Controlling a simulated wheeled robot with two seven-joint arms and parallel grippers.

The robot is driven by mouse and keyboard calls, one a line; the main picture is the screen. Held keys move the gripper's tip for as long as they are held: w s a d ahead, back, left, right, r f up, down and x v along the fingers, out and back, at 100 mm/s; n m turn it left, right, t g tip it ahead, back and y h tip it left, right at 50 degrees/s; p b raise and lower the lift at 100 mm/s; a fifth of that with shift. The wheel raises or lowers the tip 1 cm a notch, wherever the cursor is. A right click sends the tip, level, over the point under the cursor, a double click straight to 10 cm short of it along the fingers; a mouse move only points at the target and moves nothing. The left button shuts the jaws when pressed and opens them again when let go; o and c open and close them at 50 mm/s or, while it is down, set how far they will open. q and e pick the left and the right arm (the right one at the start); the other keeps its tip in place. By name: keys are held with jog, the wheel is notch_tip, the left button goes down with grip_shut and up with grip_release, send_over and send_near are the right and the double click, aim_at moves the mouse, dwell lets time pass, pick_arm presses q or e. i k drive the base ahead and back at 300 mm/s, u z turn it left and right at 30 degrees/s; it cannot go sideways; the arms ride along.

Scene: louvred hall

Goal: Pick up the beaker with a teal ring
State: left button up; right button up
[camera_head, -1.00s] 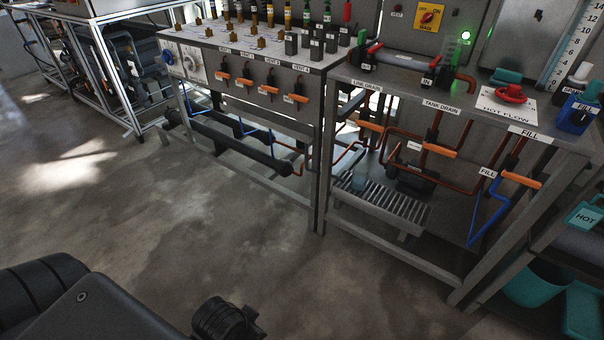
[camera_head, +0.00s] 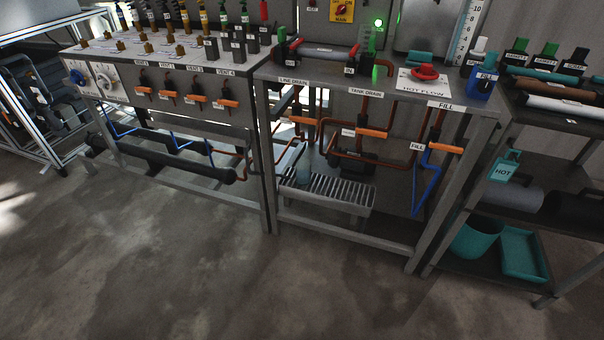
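A small bluish, see-through vessel (camera_head: 304,168), possibly a beaker, stands on the left part of a low slatted grey rack (camera_head: 345,193) under the bench marked TANK DRAIN and FILL. It is too small and dark to tell whether it has a teal ring. No other beaker can be made out. Neither of my grippers is in view.
The grey bench (camera_head: 487,122) has pipes with orange-handled valves beneath it. A second bench (camera_head: 258,128) adjoins it on the left. At right, a dark shelf unit holds a teal bucket (camera_head: 470,243) and teal tray (camera_head: 524,262). The concrete floor (camera_head: 190,275) in front is clear.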

aim_at(303, 165)
jog(key=k, duration=0.6)
jog(key=u, duration=0.4)
jog(key=i, duration=0.85)
jog(key=z, duration=0.4)
jog(key=i, duration=0.7)
jog(key=z, duration=0.95)
jog(key=i, duration=0.3)
jog(key=z, duration=0.35)
